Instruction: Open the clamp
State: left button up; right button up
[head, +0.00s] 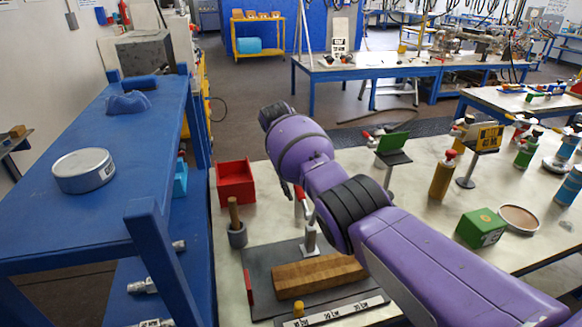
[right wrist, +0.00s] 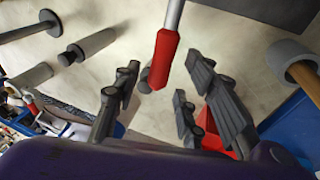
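The clamp (head: 310,236) has a grey metal body and a red handle (head: 300,197). It stands on a dark plate (head: 258,262) behind a wooden block (head: 318,275); my right arm hides part of it. In the right wrist view the red handle (right wrist: 167,60) hangs from the top on a metal rod, with its tip between my fingers. My right gripper (right wrist: 163,75) is open around the handle's end, with visible gaps on both sides. In the head view its fingers are mostly hidden behind my wrist. My left gripper is not in view.
A grey cylinder with a wooden handle (head: 237,236) and a red bin (head: 236,181) stand close to the clamp. A blue bench (head: 60,225) is at the left. A green box (head: 481,228) and gold bottle (head: 441,178) stand at the right.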

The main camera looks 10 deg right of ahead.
jog(key=v, duration=0.8)
jog(key=shift+r, duration=0.4)
jog(key=shift+a, duration=0.1)
